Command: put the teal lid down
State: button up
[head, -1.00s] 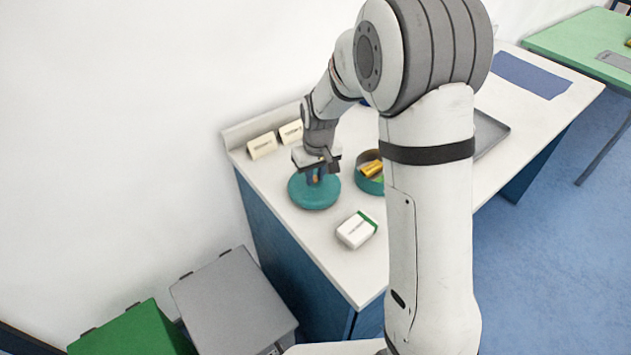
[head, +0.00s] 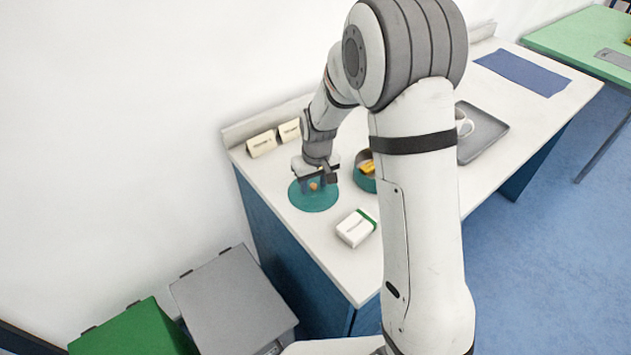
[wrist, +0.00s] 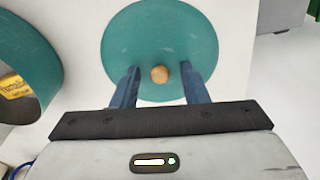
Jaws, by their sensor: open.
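The teal lid (head: 313,199) is a round disc with a small tan knob and lies flat on the white table near its left end. It also shows in the wrist view (wrist: 160,35), with the knob (wrist: 160,74) between the fingers. My gripper (wrist: 160,84) is open, its two blue fingers apart on either side of the knob with gaps. In the head view my gripper (head: 315,184) is low over the lid. A round teal container (head: 366,182) with yellow items inside stands uncovered to the right, partly hidden by my arm.
A white and green box (head: 356,228) lies in front of the lid. Two cream label cards (head: 262,144) stand behind. A grey tray (head: 485,132) with a white cup (head: 463,122) is farther right. Grey (head: 235,300) and green bins (head: 130,333) stand on the floor left of the table.

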aim_at(317, 194)
jog(key=shift+r, duration=0.1)
notch_tip(317, 194, up, 12)
jog(key=s+b, duration=0.1)
jog(key=s+d+r+m, duration=0.1)
jog(key=s+d, duration=0.3)
jog(key=s, duration=0.4)
jog(key=s+d+r+m+t, duration=0.1)
jog(key=s+d+r+m, duration=0.1)
jog(key=s, duration=0.6)
jog(key=s+d+r+m+t, duration=0.1)
jog(key=s+d+r, duration=0.2)
jog(key=s+d, duration=0.2)
jog(key=s, duration=0.2)
jog(key=shift+s+d+r+m+h, duration=0.25)
jog(key=shift+s+d+m+h, duration=0.05)
jog(key=shift+s+d, duration=0.1)
